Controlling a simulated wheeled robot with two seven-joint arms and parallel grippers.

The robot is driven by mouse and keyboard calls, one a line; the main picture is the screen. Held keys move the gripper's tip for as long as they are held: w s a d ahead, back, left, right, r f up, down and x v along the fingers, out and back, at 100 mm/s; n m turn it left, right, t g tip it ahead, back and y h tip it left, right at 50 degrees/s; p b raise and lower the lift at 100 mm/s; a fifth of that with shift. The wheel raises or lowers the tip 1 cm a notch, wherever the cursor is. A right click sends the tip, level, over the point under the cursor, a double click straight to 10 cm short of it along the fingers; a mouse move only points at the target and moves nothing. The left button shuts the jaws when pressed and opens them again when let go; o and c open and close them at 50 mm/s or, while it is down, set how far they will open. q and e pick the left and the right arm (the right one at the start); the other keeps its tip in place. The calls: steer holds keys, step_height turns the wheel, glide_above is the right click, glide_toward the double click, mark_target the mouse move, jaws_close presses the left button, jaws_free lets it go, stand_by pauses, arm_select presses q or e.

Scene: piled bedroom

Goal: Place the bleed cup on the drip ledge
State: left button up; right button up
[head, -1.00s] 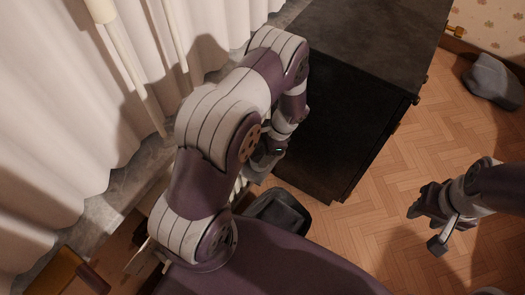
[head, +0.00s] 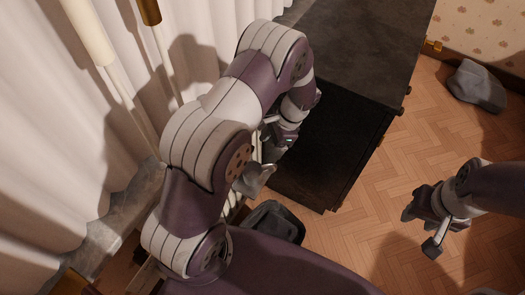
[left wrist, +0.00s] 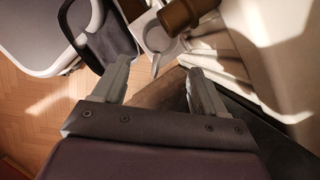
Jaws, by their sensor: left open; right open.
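A small grey cup with a handle (left wrist: 157,42), which I take to be the bleed cup, sits at a pale square ledge (left wrist: 137,27) in the left wrist view, below a brown cylindrical fitting (left wrist: 180,14). Whether it rests fully on the ledge is unclear. The cup also shows in the head view (head: 254,179), beside my left arm. My left gripper (left wrist: 157,68) is open, with the cup ahead of its fingers and its handle pointing between them. In the head view this gripper (head: 280,132) is partly hidden by my arm. My right gripper (head: 428,222) is open and empty above the floor.
A dark cabinet (head: 350,110) stands just right of my left arm. A black bin (head: 275,220) is below the cup. White curtains (head: 60,140) hang at left, by a partly hidden pale radiator (head: 236,207). A grey bundle (head: 477,85) lies on open parquet (head: 400,170).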

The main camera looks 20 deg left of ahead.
arm_select(q)
steer(key=s+d+r+n+t+h, duration=0.1)
steer(key=s+r+n+t+h, duration=0.2)
steer(key=s+r+n, duration=0.6)
step_height(320, 180, up, 6)
steer(key=s+t, duration=0.1)
steer(key=s, duration=0.1)
steer(key=shift+s+d+r+n+h, duration=0.15)
steer(key=shift+s+d+n+h, duration=0.15)
steer(key=shift+s+d, duration=0.1)
